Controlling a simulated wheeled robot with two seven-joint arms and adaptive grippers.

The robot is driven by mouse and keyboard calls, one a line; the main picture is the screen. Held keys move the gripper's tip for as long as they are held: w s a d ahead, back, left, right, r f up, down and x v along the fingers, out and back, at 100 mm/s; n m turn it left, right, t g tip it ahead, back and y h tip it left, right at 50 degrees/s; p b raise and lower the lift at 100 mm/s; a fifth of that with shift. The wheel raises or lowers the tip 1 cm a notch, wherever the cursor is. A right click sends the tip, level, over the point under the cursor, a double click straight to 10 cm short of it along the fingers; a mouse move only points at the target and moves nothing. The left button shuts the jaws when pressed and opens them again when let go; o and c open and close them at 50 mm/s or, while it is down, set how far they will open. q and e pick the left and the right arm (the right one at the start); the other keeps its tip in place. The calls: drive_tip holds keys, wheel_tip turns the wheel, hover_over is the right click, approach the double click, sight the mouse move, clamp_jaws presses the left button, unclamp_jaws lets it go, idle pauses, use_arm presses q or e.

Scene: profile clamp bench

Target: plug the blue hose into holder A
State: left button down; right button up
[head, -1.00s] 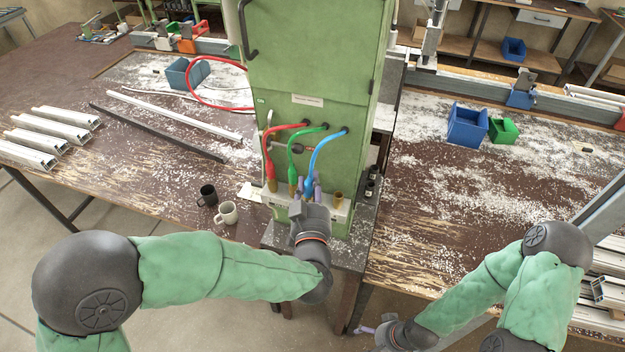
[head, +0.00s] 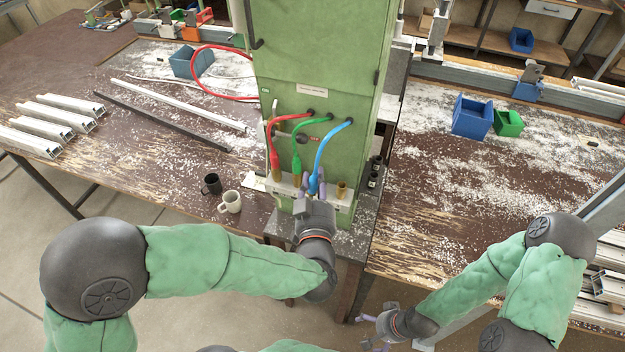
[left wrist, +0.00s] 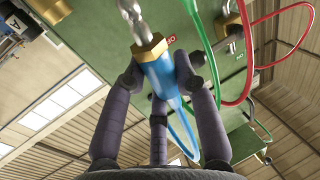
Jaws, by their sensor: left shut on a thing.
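My left gripper (head: 314,184) is shut on the end of the blue hose (head: 330,148), just in front of the holder strip (head: 287,189) on the green cabinet. In the left wrist view, its fingers (left wrist: 167,75) close around the blue sleeve (left wrist: 160,76) below a brass nut. The silver tip (left wrist: 131,12) above the nut is bare and in no socket. A brass socket (head: 341,190) at the strip's right end looks empty. My right gripper (head: 368,331) is low at the front, open and empty.
The red hose (head: 273,150) and green hose (head: 297,152) end at the strip, left of the blue one. Two mugs (head: 229,201) stand on the table to the left. A blue bin (head: 471,118) and a green bin (head: 508,123) stand on the right table.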

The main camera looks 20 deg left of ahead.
use_arm(q)
drive_tip(key=d, duration=1.3)
drive_tip(key=shift+s+d+f, duration=0.2)
drive_tip(key=shift+s+f, duration=0.05)
drive_tip(key=shift+f, duration=0.05)
idle(1.1)
drive_tip(key=shift+w, duration=0.15)
drive_tip(key=shift+w+d+b, duration=0.2)
drive_tip(key=shift+w+b, duration=0.9)
drive_tip(key=shift+w, duration=6)
drive_tip(key=shift+n+b, duration=0.5)
drive_tip(key=shift+b, duration=0.05)
